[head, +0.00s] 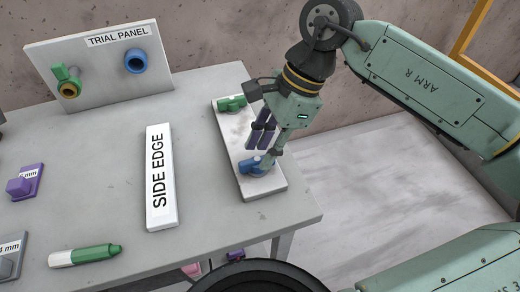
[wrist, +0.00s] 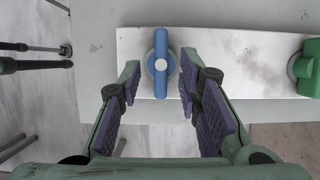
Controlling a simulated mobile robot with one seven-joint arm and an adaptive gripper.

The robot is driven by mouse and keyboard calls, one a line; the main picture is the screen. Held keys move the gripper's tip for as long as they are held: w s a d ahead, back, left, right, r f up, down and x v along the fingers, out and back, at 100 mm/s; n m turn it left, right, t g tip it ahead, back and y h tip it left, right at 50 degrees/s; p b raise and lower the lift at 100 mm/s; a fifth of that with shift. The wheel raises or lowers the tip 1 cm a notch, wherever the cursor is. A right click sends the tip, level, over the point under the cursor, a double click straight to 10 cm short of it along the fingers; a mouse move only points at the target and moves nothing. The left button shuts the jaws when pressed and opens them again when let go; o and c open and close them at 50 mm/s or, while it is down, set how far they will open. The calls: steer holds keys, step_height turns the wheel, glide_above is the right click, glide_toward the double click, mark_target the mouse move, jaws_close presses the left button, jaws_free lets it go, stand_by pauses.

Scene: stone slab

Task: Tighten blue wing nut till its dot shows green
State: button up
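The blue wing nut (head: 257,166) sits at the near end of a white stone slab (head: 240,140) on the table. In the wrist view the blue wing nut (wrist: 161,84) has its wings running up and down the picture, with a white dot at its middle; no green shows there. My gripper (head: 266,148) is over the near end of the slab. In the wrist view my gripper (wrist: 160,76) is open, one finger on each side of the nut, with nothing held. Gaps show between fingers and wings; I cannot tell the remaining height.
A green wing nut (head: 231,103) sits at the slab's far end. A "SIDE EDGE" block (head: 160,205) lies left of it. A trial panel (head: 100,85) stands behind. A green marker (head: 88,255) and a purple block (head: 24,184) lie left. The table's right edge is close.

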mark_target(257, 164)
steer(key=shift+x, duration=1.25)
steer(key=shift+c, duration=0.4)
jaws_close()
